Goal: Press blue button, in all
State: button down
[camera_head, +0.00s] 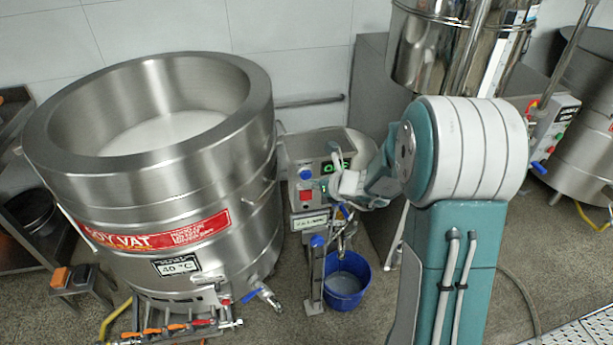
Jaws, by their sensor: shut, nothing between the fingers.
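The control box (308,181) stands beside the steel vat. On its front are a blue button (305,174) at the upper left and a red button (306,195) below it. A green lit display (328,167) is partly covered by my arm. My gripper (333,186) is shut and empty, in front of the right part of the box and to the right of the blue button. The blue button is in plain sight. The gap in depth between my fingertips and the panel is hard to judge.
The large steel vat (180,190) with a red label stands at left. A blue bucket (345,282) sits on the floor below the box, with a blue-topped post (316,270) to its left. A polished steel vessel (425,50) is behind my arm.

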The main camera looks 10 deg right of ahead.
jog(key=shift+w, duration=0.1)
dwell(0.7)
jog(key=shift+w+r, duration=0.1)
jog(key=shift+w, duration=0.2)
jog(key=shift+w, duration=0.45)
dwell(0.9)
jog(key=shift+s, duration=0.9)
jog(key=s, duration=0.5)
dwell(0.7)
